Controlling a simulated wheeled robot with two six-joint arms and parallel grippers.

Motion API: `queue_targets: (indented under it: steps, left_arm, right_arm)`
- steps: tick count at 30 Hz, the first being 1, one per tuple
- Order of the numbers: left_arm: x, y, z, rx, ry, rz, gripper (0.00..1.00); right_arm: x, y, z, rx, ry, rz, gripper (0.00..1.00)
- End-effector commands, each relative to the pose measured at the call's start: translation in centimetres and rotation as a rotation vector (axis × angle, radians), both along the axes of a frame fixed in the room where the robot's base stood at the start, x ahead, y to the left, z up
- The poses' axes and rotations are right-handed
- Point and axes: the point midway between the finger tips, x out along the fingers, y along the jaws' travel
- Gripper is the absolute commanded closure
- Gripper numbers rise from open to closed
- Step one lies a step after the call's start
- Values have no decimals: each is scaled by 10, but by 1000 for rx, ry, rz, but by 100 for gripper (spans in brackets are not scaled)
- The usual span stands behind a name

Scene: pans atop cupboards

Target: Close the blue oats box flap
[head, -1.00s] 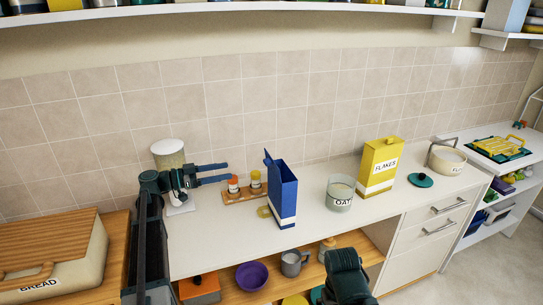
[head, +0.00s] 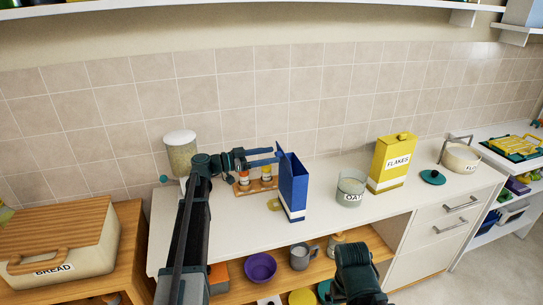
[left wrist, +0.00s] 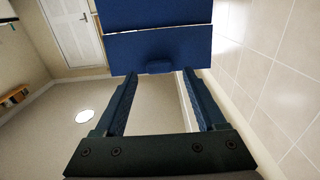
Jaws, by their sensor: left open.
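The blue box (head: 294,190) stands upright and open on the white counter. Its flap (head: 281,150) sticks up from the top left edge. In the left wrist view the flap (left wrist: 160,47) fills the space ahead, with its small tab towards the open fingers and another blue panel (left wrist: 155,12) beyond its fold. My left gripper (head: 276,155) is open beside the flap, on its left, with its fingertips close to it. I cannot tell whether they touch. My right arm shows at the bottom, but its gripper is not visible.
A glass jar (head: 351,190) and the yellow flakes box (head: 391,163) stand to the right. A bread box (head: 60,245) is at far left. The counter's front left is clear.

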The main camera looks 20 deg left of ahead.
Motion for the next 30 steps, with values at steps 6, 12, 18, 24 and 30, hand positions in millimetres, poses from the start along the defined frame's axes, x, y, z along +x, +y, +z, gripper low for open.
queue_targets:
  steps: [6,12,18,24,30]
  left_arm:
    - [7,-10,0,0,0,-1,28]
    - [7,-11,0,0,0,0,28]
    - [7,-10,0,0,0,0,49]
    - [7,-10,0,0,0,0,85]
    - [7,-10,0,0,0,0,100]
  right_arm:
    - [0,0,0,0,0,0,0]
    - [0,0,0,0,0,0,0]
    - [0,0,0,0,0,0,0]
    - [0,0,0,0,0,0,0]
    - [0,0,0,0,0,0,0]
